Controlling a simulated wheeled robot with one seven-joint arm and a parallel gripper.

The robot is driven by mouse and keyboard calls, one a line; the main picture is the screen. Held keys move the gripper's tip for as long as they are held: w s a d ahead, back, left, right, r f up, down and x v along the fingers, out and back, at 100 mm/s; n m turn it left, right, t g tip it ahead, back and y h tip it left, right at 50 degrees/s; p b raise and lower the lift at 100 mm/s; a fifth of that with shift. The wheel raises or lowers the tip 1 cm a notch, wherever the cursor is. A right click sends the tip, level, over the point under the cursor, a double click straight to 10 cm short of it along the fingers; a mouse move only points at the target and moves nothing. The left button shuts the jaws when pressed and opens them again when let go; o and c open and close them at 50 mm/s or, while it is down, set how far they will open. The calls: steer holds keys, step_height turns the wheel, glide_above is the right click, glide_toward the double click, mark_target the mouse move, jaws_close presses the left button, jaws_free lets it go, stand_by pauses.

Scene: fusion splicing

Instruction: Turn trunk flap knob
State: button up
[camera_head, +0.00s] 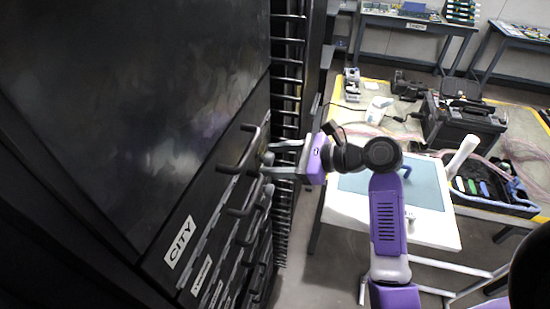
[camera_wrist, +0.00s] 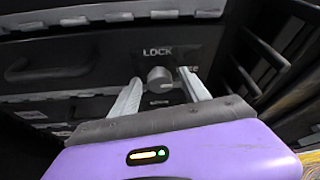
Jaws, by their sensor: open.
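The grey round knob (camera_wrist: 160,79) sits on the black flap front under the word LOCK in the wrist view. In the head view the knob (camera_head: 267,158) shows small at the right edge of the black cabinet, partly behind the fingers. My gripper (camera_wrist: 161,76) is open, with one pale finger on each side of the knob. Gaps show between the fingers and the knob's sides in the wrist view. In the head view my gripper (camera_head: 268,160) points left at the cabinet front.
The black cabinet carries several bar handles (camera_head: 240,150) and a CITY label (camera_head: 180,242) left of my gripper. A rack with several rungs (camera_head: 288,65) stands just behind. To the right is a workbench with a blue mat (camera_head: 355,182), a black case (camera_head: 462,125) and tools.

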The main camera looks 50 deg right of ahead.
jaws_close()
